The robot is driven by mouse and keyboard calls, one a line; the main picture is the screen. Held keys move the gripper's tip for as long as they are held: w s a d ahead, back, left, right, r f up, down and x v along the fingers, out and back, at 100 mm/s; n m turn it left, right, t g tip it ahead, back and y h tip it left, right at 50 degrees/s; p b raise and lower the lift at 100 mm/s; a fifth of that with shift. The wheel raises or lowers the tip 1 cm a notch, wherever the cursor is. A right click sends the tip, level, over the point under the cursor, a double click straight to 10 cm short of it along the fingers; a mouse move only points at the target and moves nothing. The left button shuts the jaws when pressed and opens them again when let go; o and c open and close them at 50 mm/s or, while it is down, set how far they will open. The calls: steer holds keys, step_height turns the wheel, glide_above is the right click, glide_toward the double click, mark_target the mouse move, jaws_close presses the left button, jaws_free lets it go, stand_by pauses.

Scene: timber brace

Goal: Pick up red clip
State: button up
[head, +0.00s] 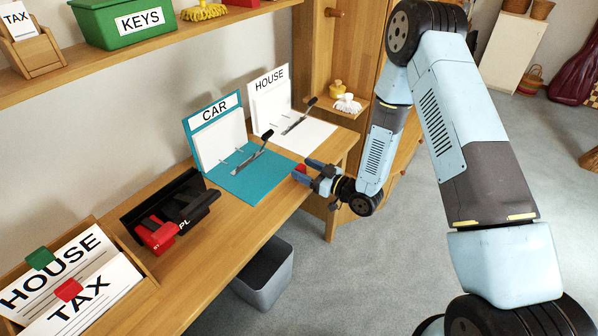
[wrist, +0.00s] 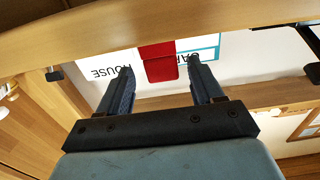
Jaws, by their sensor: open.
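A red clip (head: 300,170) is at the right part of the desk near the front edge, in front of the teal CAR folder (head: 243,184). In the wrist view the red clip (wrist: 158,62) appears between my two fingers, with a gap on each side. My gripper (head: 310,173) is open and empty, pointing left at the clip from beyond the desk edge; its fingers (wrist: 158,66) also show in the wrist view. In the head view the fingers partly hide the clip. A second red clip (head: 68,290) sits on the TAX folder, beside a green clip (head: 40,258) on a HOUSE folder.
A black holder (head: 190,200) with a red tool (head: 156,235) stands mid-desk. An open HOUSE folder (head: 310,136) lies behind the CAR folder. A grey bin (head: 265,274) stands below the desk edge. A shelf above holds a green KEYS box (head: 108,32). Floor to the right is clear.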

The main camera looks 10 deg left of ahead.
mark_target(298, 167)
steer(key=shift+x, duration=2)
steer(key=shift+s, duration=0.1)
steer(key=c, duration=1)
